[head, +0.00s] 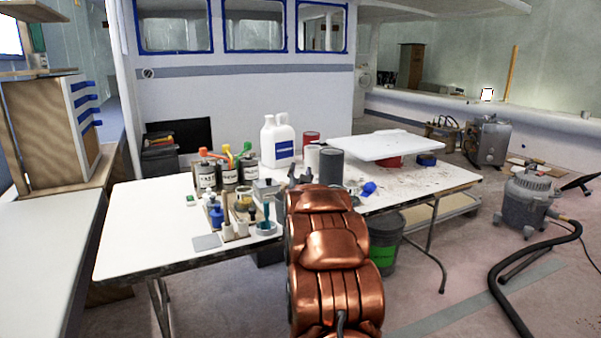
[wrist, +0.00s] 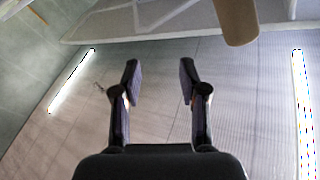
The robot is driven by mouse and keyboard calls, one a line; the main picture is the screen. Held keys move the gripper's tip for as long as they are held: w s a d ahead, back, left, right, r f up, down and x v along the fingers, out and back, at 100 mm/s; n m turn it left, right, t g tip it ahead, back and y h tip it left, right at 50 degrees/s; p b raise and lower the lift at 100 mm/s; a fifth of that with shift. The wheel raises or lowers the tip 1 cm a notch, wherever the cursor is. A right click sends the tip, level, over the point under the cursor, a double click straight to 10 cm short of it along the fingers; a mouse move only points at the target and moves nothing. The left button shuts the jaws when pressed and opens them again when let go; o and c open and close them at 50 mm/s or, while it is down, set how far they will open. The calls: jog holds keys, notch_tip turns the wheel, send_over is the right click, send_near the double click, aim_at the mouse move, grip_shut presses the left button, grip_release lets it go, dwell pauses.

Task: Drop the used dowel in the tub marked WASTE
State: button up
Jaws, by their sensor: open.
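My gripper (head: 300,178) is above the white work table in the head view, behind my copper-coloured arm. In the wrist view my gripper (wrist: 160,85) has its two dark fingers apart with nothing between them. A pale upright stick (head: 226,208) stands in a small wooden rack (head: 237,232) on the table; I cannot tell whether it is the used dowel. A dark bucket with a green label (head: 384,254) stands on the floor under the table, partly behind my arm. Its label is too small to read, and I cannot make out the word WASTE anywhere.
The table (head: 140,225) holds labelled cans (head: 205,177), white jugs (head: 277,142), a dark grey cylinder (head: 331,167) and a white panel (head: 376,146). A shop vacuum (head: 527,200) with a black hose stands right. A tan cylindrical object (wrist: 237,20) shows at the wrist view's top.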

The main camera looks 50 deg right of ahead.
jog(key=v, duration=1.1)
jog(key=shift+s+a, duration=0.15)
jog(key=shift+f, duration=0.1)
dwell(0.4)
